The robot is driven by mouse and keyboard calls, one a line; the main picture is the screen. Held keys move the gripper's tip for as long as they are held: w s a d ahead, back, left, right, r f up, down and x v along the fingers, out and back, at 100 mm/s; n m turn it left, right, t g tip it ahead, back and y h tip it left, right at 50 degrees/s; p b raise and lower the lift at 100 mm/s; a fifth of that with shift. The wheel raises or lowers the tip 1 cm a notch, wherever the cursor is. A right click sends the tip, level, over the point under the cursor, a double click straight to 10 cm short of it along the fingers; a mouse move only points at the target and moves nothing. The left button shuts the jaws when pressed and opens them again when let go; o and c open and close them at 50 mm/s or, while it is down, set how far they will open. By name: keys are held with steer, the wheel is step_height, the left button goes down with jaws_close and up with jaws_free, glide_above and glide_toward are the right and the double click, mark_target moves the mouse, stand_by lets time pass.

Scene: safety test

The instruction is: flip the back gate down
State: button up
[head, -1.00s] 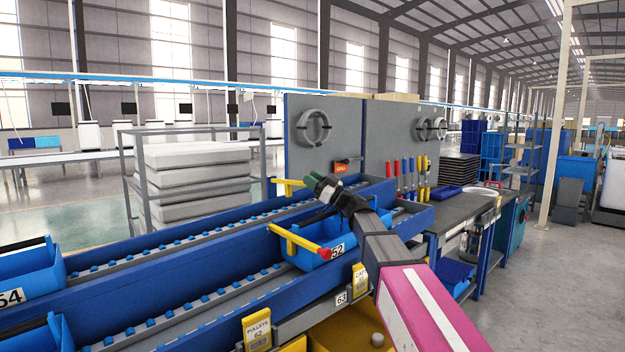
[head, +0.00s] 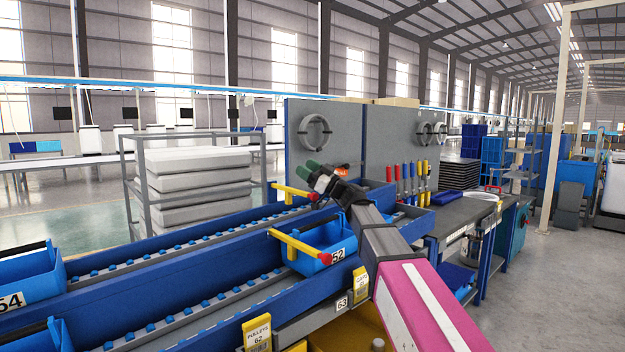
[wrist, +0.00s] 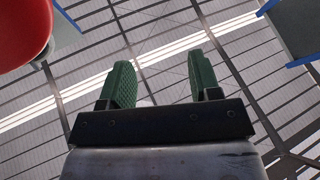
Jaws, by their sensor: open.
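The back gate (head: 291,191) is a yellow bar with a red knob (head: 314,197) at its right end, over the far conveyor lane. A similar front gate (head: 298,244) with a red knob spans the near lane by a blue bin (head: 318,240). My gripper (head: 312,171) has green fingers, spread apart and empty, just above and beside the back gate's red end. In the wrist view the fingers (wrist: 160,88) point at the ceiling. A red round part (wrist: 22,30), probably a gate knob, shows at top left, apart from the fingers. I cannot tell any contact.
Blue conveyor rails (head: 180,245) run across the front, with more blue bins (head: 30,275) at left. A grey pegboard (head: 345,140) stands behind my gripper. Screwdrivers (head: 412,180) stand on the bench at right. A rack of pale trays (head: 195,175) stands behind the lanes.

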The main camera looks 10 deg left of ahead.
steer(key=s+a+r, duration=0.5)
steer(key=s, duration=0.2)
steer(key=shift+s+r, duration=0.25)
steer(key=shift+s, duration=0.05)
steer(key=shift+d, duration=0.1)
